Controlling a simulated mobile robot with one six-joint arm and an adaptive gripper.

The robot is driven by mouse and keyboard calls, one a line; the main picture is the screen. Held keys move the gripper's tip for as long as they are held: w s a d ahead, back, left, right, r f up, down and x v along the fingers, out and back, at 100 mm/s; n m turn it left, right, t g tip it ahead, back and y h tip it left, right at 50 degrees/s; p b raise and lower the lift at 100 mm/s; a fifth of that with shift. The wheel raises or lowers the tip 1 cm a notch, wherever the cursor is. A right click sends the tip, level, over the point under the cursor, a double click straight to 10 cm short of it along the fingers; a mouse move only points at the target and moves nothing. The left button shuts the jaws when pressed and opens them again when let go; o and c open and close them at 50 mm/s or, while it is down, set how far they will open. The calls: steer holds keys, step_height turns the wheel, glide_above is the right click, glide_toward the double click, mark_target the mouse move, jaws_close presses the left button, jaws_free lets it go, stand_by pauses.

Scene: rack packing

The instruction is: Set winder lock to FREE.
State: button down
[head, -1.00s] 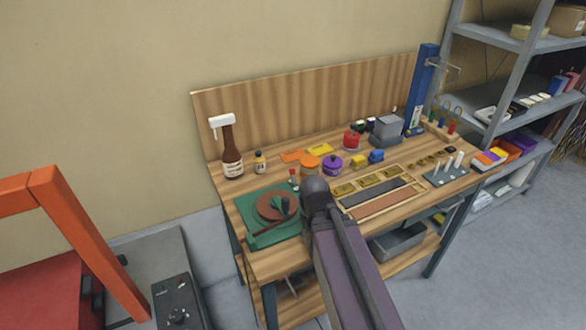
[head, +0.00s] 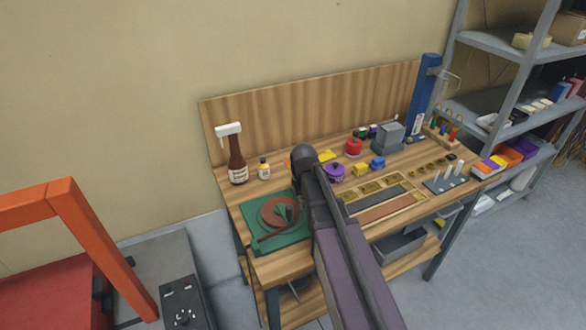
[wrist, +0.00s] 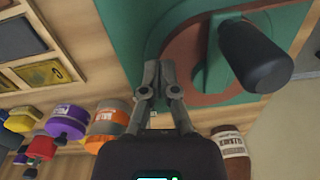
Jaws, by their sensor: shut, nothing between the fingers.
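The winder is a green base (head: 255,241) with a brown disc (head: 268,212) at the left end of the bench. In the wrist view the disc (wrist: 187,58) carries a green arm with a dark cylindrical handle (wrist: 258,58). My gripper (wrist: 159,66) is shut and empty, its fingertips over the disc's edge, left of the handle. I cannot tell whether they touch anything. In the head view my arm hides the gripper and part of the winder's right side. I cannot make out the lock or its FREE mark.
A purple spool (head: 335,174), a red spool (head: 353,148) and a grey box (head: 388,138) stand to the right. An orange frame (head: 100,240) is at the left.

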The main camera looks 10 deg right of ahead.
steer(key=w+r+n+p, duration=0.1)
steer(key=w+r+p, duration=0.2)
steer(key=w, duration=0.7)
steer(key=w+a+r+n+p, duration=0.1)
steer(key=w+r+p, duration=0.3)
steer(key=w, duration=0.6)
steer(key=shift+w+a+r+n, duration=0.15)
steer(key=shift+r+n, duration=0.35)
steer(key=shift+f, duration=0.15)
steer(key=f+b, duration=1)
steer(key=shift+s+a, duration=0.2)
steer(key=shift+s, duration=0.15)
steer(key=shift+s+d+r+p, duration=0.25)
steer(key=shift+s+r+p, duration=0.15)
steer(key=shift+s, duration=0.25)
steer(key=shift+s+d+r+p, duration=0.25)
steer(key=shift+s+r+p, duration=0.1)
steer(key=shift+s, duration=0.25)
steer(key=shift+s+d+r, duration=0.15)
steer(key=shift+s+d, duration=0.15)
steer(key=shift+s, duration=0.15)
steer(key=shift+d, duration=0.15)
